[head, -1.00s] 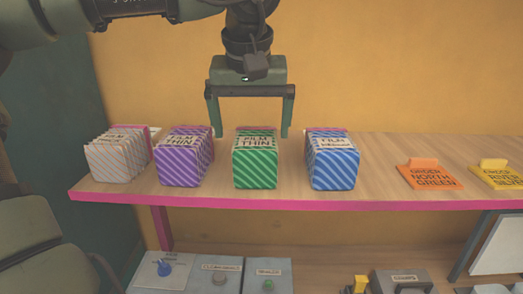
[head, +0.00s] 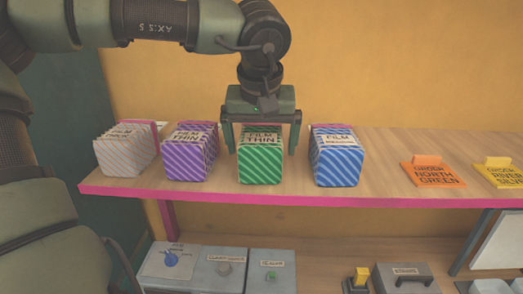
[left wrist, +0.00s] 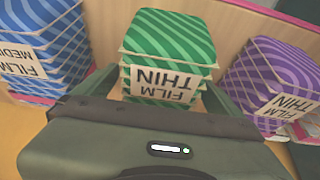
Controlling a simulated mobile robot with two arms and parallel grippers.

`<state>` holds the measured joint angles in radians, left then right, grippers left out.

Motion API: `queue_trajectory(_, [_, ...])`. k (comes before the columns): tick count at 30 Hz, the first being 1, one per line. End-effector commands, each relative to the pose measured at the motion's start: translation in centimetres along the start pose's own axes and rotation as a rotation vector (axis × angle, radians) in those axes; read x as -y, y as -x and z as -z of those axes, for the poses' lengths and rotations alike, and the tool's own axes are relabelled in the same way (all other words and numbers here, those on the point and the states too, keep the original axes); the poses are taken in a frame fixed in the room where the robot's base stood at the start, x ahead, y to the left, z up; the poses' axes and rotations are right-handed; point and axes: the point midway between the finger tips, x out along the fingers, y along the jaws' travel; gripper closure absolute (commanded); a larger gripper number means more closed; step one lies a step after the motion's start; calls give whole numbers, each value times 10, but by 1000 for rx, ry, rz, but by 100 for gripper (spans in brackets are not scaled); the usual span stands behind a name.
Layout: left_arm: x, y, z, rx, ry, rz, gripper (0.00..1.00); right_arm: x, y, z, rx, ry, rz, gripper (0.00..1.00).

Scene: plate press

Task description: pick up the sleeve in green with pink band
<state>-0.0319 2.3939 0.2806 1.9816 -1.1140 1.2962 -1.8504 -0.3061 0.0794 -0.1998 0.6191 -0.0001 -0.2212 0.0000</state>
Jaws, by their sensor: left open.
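The green striped sleeve (head: 261,168), labelled FILM THIN, stands on the shelf between a purple and a blue one. It also shows in the left wrist view (left wrist: 170,38), upside down. I cannot make out a pink band on it; its back is partly hidden by my gripper. My left gripper (head: 262,150) points down over it, open, with one finger on each side of the sleeve's upper part. I cannot tell whether the fingers touch it. My right gripper is not in view.
The purple sleeve (head: 188,160) and blue sleeve (head: 337,163) stand close on either side, with narrow gaps. Pale striped sleeves (head: 125,155) stand far left. An orange card (head: 434,175) and yellow card (head: 503,176) lie right. The pink-edged shelf (head: 385,150) is clear between blue and orange.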

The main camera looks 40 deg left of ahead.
Motion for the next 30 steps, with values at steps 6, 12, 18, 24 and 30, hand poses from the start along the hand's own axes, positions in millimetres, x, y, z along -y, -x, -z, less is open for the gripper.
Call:
queue_trajectory(6, [0, -3, -1, 0, 0, 0, 2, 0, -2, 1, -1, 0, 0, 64])
queue_trajectory(12, [0, -2, -1, 0, 0, 0, 2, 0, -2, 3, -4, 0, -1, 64])
queue_trajectory(18, [0, -2, -1, 0, 0, 0, 49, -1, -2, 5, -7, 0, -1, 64])
queue_trajectory(24, [0, -2, -1, -1, 0, -1, 81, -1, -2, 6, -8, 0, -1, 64])
queue_trajectory(30, [0, 0, 0, -2, 0, -1, 81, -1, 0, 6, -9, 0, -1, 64])
